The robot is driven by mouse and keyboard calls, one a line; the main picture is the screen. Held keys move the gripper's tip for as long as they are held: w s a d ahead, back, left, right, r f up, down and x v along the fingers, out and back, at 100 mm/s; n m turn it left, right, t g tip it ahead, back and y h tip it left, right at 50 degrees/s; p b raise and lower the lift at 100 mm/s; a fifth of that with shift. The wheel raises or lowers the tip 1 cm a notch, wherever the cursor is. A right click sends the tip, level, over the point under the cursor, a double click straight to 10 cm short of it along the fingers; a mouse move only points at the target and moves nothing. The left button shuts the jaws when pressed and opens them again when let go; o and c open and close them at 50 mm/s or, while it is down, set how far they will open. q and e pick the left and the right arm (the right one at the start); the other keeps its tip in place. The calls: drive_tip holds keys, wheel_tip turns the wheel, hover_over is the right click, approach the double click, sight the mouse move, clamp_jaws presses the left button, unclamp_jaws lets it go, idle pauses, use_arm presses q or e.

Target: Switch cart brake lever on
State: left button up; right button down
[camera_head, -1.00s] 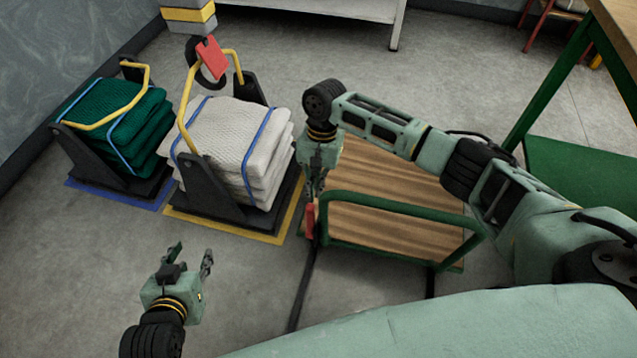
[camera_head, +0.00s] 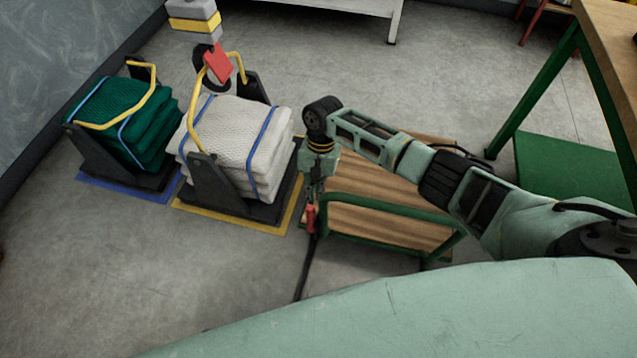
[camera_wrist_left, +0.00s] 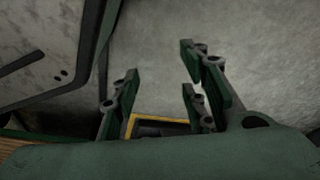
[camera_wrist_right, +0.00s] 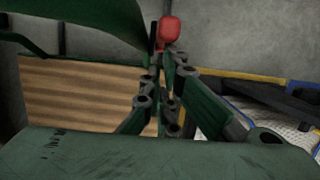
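The cart (camera_head: 400,185) has a slatted wooden deck and a green tube handle (camera_head: 400,203). Its brake lever (camera_head: 310,218) has a red grip on a dark bar at the cart's left front corner. My right gripper (camera_head: 314,192) points down at the top of the red grip. In the right wrist view its fingers (camera_wrist_right: 165,75) are drawn close together, with the red grip (camera_wrist_right: 169,30) just at or beyond their tips. I cannot tell whether they touch it. My left gripper (camera_wrist_left: 160,85) is open and empty over the floor, outside the head view.
A stand with folded white net (camera_head: 235,140) and a red tag (camera_head: 217,63) is left of the cart on a yellow-edged mat. A green net stack (camera_head: 125,115) stands farther left. A green-framed table (camera_head: 612,40) is at right. Floor at front left is clear.

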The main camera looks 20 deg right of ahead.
use_arm(q)
drive_tip(key=s, duration=0.1)
drive_tip(key=s+f, duration=0.1)
drive_tip(key=shift+s+a+g, duration=0.3)
drive_tip(key=shift+s+g, duration=0.05)
drive_tip(key=shift+g, duration=0.05)
use_arm(e)
drive_tip(key=shift+s+f, duration=0.1)
drive_tip(key=shift+s, duration=0.2)
drive_tip(key=v, duration=1.2)
drive_tip(key=shift+w, duration=0.15)
use_arm(q)
drive_tip(key=shift+c, duration=0.5)
